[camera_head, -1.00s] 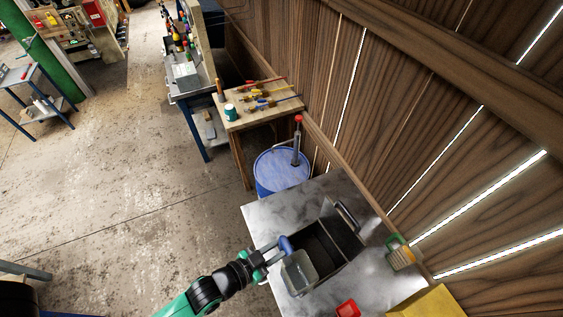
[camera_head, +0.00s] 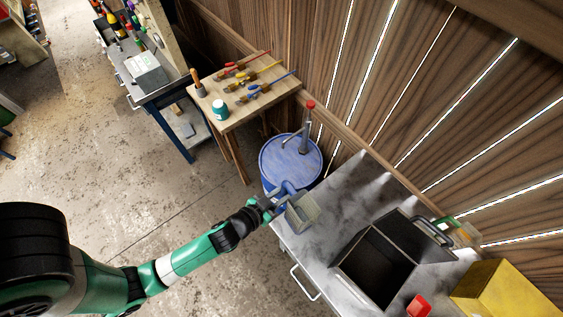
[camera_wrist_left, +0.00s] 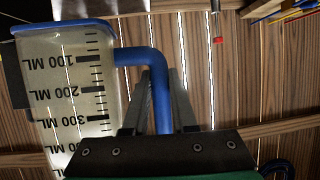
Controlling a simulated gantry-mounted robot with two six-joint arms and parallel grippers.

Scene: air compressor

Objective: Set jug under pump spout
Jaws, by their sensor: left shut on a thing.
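The clear measuring jug (camera_head: 302,214) has a blue rim and handle. In the head view it is held over the near left corner of the metal bench, close to the blue drum. My left gripper (camera_head: 274,206) is shut on the jug's blue handle. In the left wrist view the jug (camera_wrist_left: 75,95) fills the left side, and the gripper (camera_wrist_left: 158,100) holds the handle. The pump (camera_head: 306,128), with a red top, stands on the blue drum (camera_head: 275,165). Its spout (camera_head: 288,142) points left, a little beyond the jug. My right gripper is out of view.
A black open bin (camera_head: 375,268) stands on the metal bench (camera_head: 335,215), with a red object (camera_head: 418,306) and a yellow box (camera_head: 500,292) nearby. The slatted wall (camera_head: 400,90) is on the right.

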